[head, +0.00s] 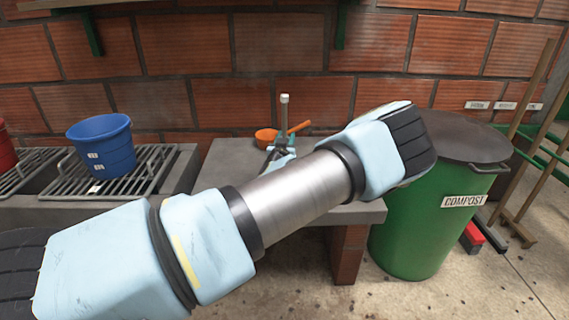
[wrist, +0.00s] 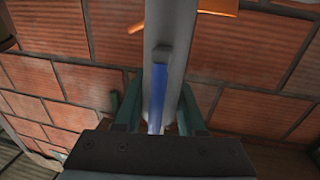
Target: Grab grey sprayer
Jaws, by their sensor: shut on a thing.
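The grey sprayer (head: 284,108) shows in the head view as a slim upright grey shaft with a pale top, rising above the concrete bench. My gripper (head: 279,154) is at its lower part, beyond my forearm. In the wrist view the sprayer is a large grey tube (wrist: 178,45) with a blue strip along it. It runs up between the two green fingers of my gripper (wrist: 160,98), which is shut on it. The sprayer's lower end is hidden by my gripper, so I cannot tell whether it touches the bench.
An orange pan (head: 266,136) lies behind the sprayer on the concrete bench (head: 223,160). A blue bucket (head: 103,146) stands on a metal grate at left. A green compost bin (head: 420,225) with a dark lid stands at right. The brick wall (head: 275,45) is close behind.

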